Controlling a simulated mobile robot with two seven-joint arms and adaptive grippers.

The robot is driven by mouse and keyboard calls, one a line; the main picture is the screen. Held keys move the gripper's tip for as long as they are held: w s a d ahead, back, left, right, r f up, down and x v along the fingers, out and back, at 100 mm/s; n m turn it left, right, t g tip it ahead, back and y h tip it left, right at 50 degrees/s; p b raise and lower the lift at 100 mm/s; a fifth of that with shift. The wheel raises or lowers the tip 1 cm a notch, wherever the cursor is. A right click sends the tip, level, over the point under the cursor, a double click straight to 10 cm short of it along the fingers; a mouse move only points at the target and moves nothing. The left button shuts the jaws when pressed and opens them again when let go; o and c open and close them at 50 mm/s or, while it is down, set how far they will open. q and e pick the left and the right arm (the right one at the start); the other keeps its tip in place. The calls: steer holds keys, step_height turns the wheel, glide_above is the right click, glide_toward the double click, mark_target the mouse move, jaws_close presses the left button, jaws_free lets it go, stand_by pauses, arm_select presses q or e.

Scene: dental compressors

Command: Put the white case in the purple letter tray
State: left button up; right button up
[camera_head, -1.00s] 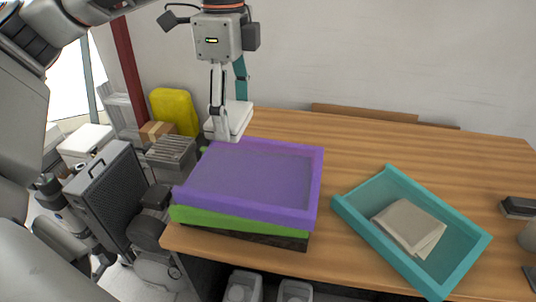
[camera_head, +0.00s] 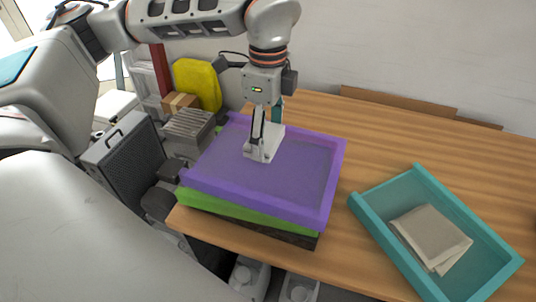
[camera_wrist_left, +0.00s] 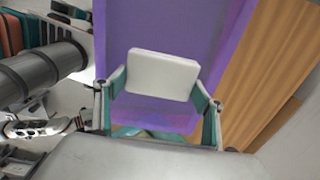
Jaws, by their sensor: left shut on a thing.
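The white case (camera_head: 274,133) is in my left gripper (camera_head: 262,150), over the left part of the purple letter tray (camera_head: 318,212). My left gripper is shut on the case, which also shows between its fingers in the left wrist view (camera_wrist_left: 162,75). The purple tray fills much of the background behind the case in that view (camera_wrist_left: 195,22). The fingers hide part of the case in the head view. I cannot tell whether the case touches the tray floor. My right gripper is not in view.
The purple tray sits on a green tray (camera_head: 250,214) near the left edge of the wooden table (camera_head: 350,130). A teal tray (camera_head: 385,240) with a folded beige cloth (camera_head: 430,237) lies to the right. A yellow object (camera_head: 198,84) and boxes stand beyond the table's left edge.

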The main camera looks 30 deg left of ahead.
mark_target(268, 166)
arm_select(q)
steer(key=shift+f, duration=3.3)
steer(key=shift+f, duration=0.2)
steer(key=o, duration=1.1)
steer(key=shift+o, duration=0.3)
step_height(268, 166, up, 12)
steer(key=shift+r, duration=0.25)
steer(key=shift+s+f, duration=0.1)
